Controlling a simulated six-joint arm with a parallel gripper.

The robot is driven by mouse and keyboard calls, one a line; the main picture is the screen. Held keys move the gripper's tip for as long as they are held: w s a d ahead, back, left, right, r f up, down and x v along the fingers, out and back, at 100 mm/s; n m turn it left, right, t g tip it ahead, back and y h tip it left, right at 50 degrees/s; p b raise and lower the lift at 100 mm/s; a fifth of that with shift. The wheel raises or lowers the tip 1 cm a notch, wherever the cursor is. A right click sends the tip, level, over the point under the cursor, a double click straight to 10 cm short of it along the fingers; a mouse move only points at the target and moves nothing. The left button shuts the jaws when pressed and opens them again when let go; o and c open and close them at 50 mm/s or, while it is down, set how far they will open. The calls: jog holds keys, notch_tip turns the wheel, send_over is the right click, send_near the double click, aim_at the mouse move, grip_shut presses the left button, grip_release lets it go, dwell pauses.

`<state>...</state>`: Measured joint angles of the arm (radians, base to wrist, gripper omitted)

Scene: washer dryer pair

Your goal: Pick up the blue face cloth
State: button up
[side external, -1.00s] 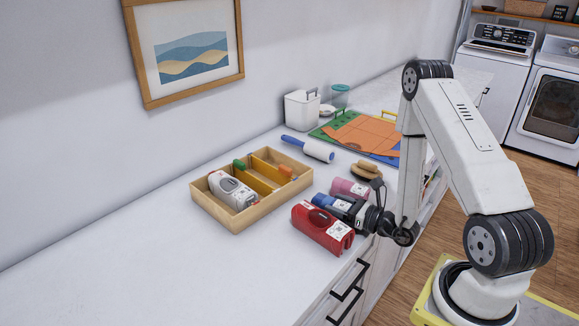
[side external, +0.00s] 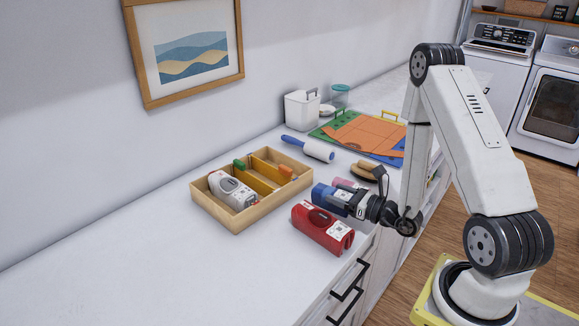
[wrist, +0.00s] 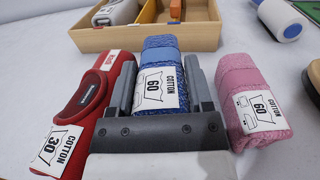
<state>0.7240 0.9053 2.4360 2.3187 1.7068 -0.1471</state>
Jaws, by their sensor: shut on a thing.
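The blue face cloth (wrist: 161,55) is a rolled blue cloth with a white "COTTON 60" label. It lies between the two fingers of my gripper (wrist: 163,95) in the wrist view. In the side view the cloth (side external: 321,194) sticks out from my gripper (side external: 345,203), which is shut on it. The cloth appears raised a little above the counter, between a red item and a pink roll. The gripper covers its near end in the side view.
A red item (side external: 322,227) labelled "COTTON 30" lies to the left, and a pink roll (wrist: 251,99) to the right. A wooden tray (side external: 237,224) with several items is beyond. A lint roller (side external: 308,149), brush (side external: 366,171) and coloured boards (side external: 365,135) lie farther back. The counter's left is bare.

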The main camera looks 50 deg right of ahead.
aim_at(339, 192)
jog(key=shift+r, duration=3.35)
jog(key=shift+w+r, duration=0.1)
